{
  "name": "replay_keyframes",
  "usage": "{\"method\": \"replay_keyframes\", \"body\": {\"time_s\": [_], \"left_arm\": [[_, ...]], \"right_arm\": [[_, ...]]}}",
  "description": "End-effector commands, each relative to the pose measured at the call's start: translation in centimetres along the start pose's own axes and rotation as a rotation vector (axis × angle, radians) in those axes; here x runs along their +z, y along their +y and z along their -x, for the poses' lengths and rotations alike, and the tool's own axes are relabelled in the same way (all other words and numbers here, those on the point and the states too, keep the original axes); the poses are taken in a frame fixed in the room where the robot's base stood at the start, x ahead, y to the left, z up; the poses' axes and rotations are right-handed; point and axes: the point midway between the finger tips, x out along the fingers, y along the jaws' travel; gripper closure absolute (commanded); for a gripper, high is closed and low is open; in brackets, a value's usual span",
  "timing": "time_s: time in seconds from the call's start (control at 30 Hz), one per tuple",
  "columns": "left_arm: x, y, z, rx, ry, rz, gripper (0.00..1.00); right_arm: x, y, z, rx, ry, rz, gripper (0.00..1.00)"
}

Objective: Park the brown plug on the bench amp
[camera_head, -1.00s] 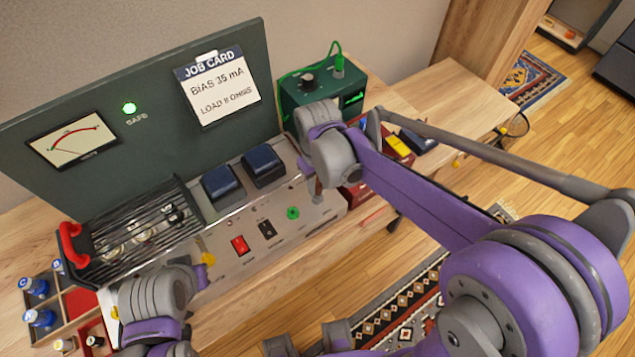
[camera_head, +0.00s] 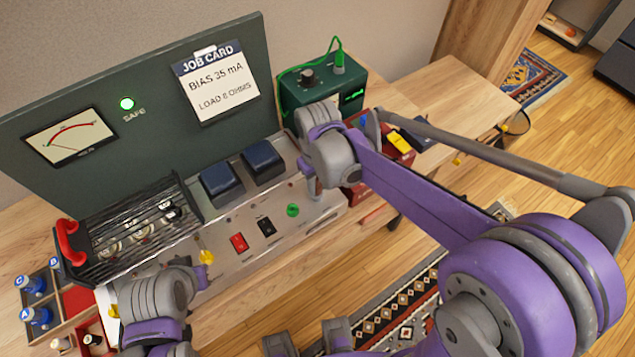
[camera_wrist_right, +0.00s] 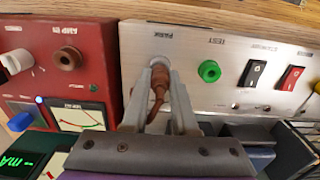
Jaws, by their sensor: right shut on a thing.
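The brown plug (camera_wrist_right: 159,84) is between the fingers of my right gripper (camera_wrist_right: 160,72) in the right wrist view. It is at the socket under the PARK label on the bench amp's silver front (camera_wrist_right: 210,38). The fingers hide the contact, so I cannot tell how deep it sits. In the head view, the bench amp (camera_head: 268,248) stands on the bench, and my right gripper (camera_head: 315,186) is at its right end. A brown lead runs from the plug between the fingers. My left arm is at the lower left; its fingertips are not clearly visible.
A red unit (camera_wrist_right: 75,25) with a brown AMP IN socket (camera_wrist_right: 68,58) stands beside the amp. A green terminal (camera_wrist_right: 209,71) and rocker switches (camera_wrist_right: 254,73) line the amp's front. A green box (camera_head: 320,88) and caged tubes (camera_head: 135,228) stand nearby.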

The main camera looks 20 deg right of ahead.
Motion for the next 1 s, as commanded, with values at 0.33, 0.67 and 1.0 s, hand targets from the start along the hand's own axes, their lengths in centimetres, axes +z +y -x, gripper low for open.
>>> {"method": "replay_keyframes", "body": {"time_s": [0.33, 0.67, 1.0], "left_arm": [[0.1, 0.0, -0.1, 0.000, -0.001, 0.000, 1.00], [0.0, 0.0, 0.0, 0.000, 0.000, 0.000, 1.00], [-0.4, 0.0, 0.5, 0.000, 0.003, 0.000, 1.00]], "right_arm": [[0.0, 0.0, -0.1, 0.000, 0.000, 0.000, 0.39], [0.0, 0.0, 0.2, 0.000, 0.000, 0.000, 0.39], [0.0, 0.0, 6.3, 0.000, 0.000, 0.000, 0.39]]}}
